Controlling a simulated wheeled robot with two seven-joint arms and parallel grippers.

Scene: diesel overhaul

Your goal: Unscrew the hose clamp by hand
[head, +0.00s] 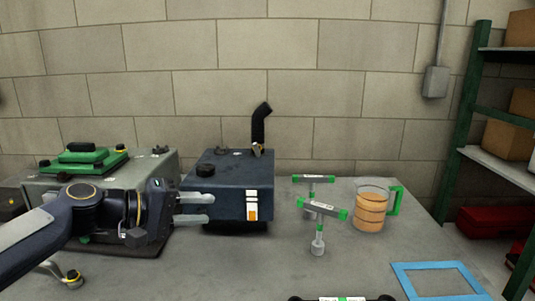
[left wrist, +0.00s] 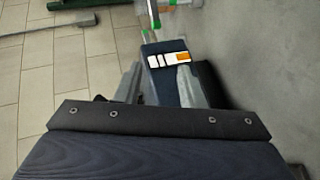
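A black bent hose (head: 260,124) rises from the top of a dark blue box-shaped unit (head: 225,185). A small metallic, brownish fitting (head: 257,149) sits at the hose's foot, where the hose clamp seems to be; its detail is too small to make out. My left gripper (head: 211,208) is in front of the blue unit's left side, below and left of the hose foot. Its two fingers are apart with nothing seen between them. In the left wrist view the fingers (left wrist: 164,85) stand apart, with the blue unit's labelled face (left wrist: 168,60) beyond. My right gripper is not in view.
A grey-green engine block (head: 120,172) stands left behind my left arm. Two green-ended T-handle tools (head: 317,246) and a mug-like jar (head: 371,209) stand right of the unit. A blue frame (head: 437,281) lies front right. Bare tabletop lies before the unit.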

